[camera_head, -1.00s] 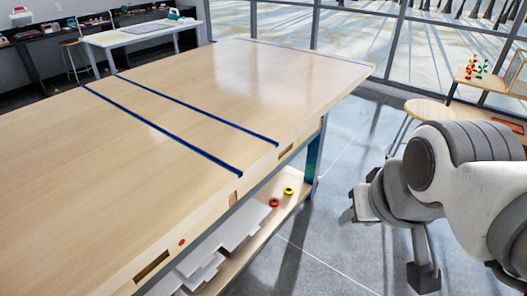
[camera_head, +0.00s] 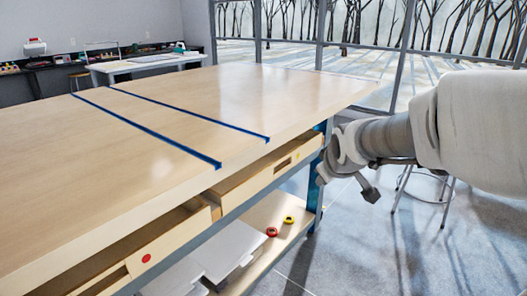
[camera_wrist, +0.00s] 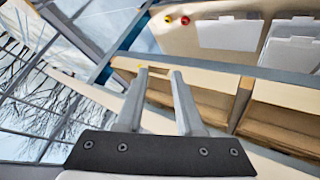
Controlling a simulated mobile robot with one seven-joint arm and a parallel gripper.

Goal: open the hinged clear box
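No box with a clearly visible hinge can be made out. Pale, flat, box-like containers (camera_head: 215,256) sit on the workbench's lower shelf, partly hidden by the drawers; one also shows in the wrist view (camera_wrist: 230,36). Whether one of them is the hinged clear box, I cannot tell. My gripper (camera_wrist: 158,72) is open and empty, its two fingers apart in the wrist view. It is beside the bench's front right end, near the drawer fronts, and is not touching a container.
The wooden workbench (camera_head: 240,90) has a bare top with blue stripes. A stool (camera_head: 428,174) stands behind my arm; grey floor (camera_head: 345,250) is free in front.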

